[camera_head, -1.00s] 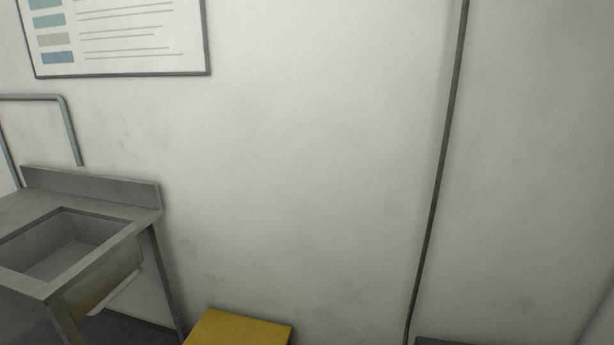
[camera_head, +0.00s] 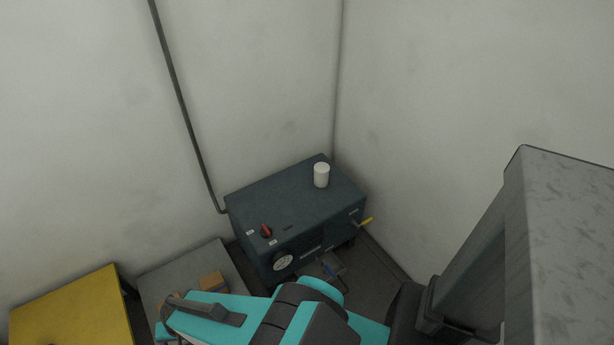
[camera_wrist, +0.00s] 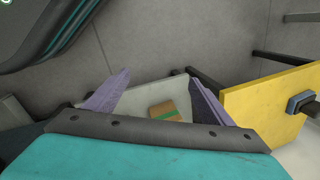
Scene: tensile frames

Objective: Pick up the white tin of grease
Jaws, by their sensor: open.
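The white tin (camera_head: 321,175) stands upright on top of a dark blue-grey machine cabinet (camera_head: 290,205) in the corner, in the head view. My gripper (camera_wrist: 155,88) shows in the wrist view with its two purple fingers spread apart and nothing between them. Beyond the fingers lies a brown box with a green band (camera_wrist: 165,111) on a light grey surface. The tin is not in the wrist view. In the head view my teal arm is at the bottom, in front of the cabinet and well short of the tin; my fingers cannot be made out there.
A red knob (camera_head: 266,230) and a round dial (camera_head: 283,262) are on the cabinet. A yellow-handled part (camera_head: 365,221) sticks out at its right. A grey table (camera_head: 185,268) and a yellow panel (camera_head: 72,312) stand at the left. Walls close in behind and right.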

